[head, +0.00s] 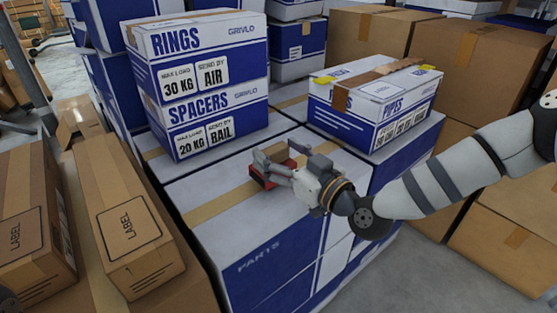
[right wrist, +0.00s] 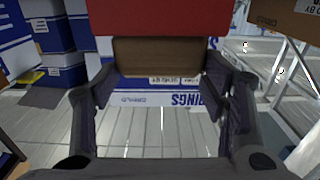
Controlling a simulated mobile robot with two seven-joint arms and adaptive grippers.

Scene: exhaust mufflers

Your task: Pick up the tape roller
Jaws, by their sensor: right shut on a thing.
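The tape roller (head: 261,180) is red and sits low in the fingers of my right gripper (head: 269,165), over the top of the large white and blue box in the middle. In the right wrist view its red part (right wrist: 160,18) fills the top edge, with a brown part (right wrist: 157,57) below it, between the two fingers of my right gripper (right wrist: 158,82). My right gripper is shut on the tape roller. I cannot tell whether the roller touches the box top. My left gripper is not in view.
The large white and blue box (head: 225,240) has bare top around the gripper. A Spacers box (head: 222,120) with a Rings box (head: 200,60) on it stands behind left. A Pipes box (head: 345,125) with brown tape stands behind right. Cardboard boxes (head: 120,215) stand left.

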